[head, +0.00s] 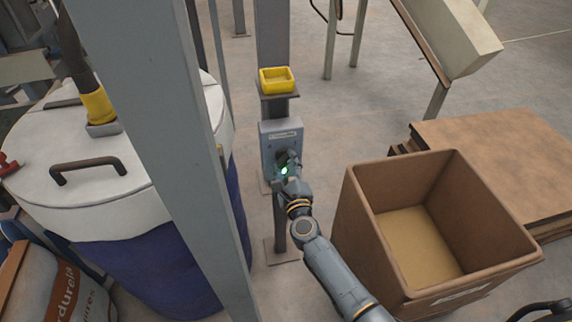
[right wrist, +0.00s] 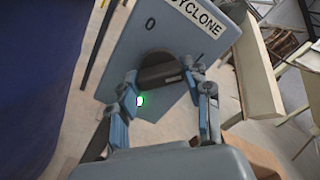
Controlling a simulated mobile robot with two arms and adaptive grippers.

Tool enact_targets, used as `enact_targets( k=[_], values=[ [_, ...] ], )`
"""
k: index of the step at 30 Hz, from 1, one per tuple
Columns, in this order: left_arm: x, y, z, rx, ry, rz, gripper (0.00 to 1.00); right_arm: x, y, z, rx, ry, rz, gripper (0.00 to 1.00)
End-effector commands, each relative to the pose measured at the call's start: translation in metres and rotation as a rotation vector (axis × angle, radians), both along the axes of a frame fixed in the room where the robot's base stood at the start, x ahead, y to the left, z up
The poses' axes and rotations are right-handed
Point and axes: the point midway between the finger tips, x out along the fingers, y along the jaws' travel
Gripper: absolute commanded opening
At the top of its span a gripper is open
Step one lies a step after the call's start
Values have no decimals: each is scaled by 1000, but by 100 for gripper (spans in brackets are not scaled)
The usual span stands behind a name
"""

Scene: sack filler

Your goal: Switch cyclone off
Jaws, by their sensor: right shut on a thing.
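The cyclone switch box (head: 282,138) is a grey-blue box on a post, and its CYCLONE label (right wrist: 196,12) and a "0" mark (right wrist: 150,23) show in the right wrist view. A dark rotary knob (right wrist: 168,77) stands out from its face. My right gripper (head: 288,160) is at the box, with its two fingers on either side of the knob, shut on it; the fingers also show in the right wrist view (right wrist: 168,92). A green light (right wrist: 140,101) glows beside the left finger, and it also shows in the head view (head: 284,170). My left gripper is out of view.
A yellow tray (head: 277,76) sits on a bracket above the box. An open cardboard carton (head: 360,215) stands to the right, with stacked brown boards (head: 500,135) behind it. A grey column (head: 160,120) and a white-lidded drum (head: 70,180) are on the left.

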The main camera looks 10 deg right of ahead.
Motion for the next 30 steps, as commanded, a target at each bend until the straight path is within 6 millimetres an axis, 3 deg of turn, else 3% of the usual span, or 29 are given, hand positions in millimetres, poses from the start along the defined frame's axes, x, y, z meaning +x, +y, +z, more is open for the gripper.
enact_targets(
  k=[14, 30],
  values=[
    [-1, 1, 7, 1, 3, 1, 40, 0, 0, 1, -119, 2, -1, 17],
    [-2, 1, 29, 1, 3, 1, 40, -1, 0, 1, -603, 5, 1, 17]
  ],
)
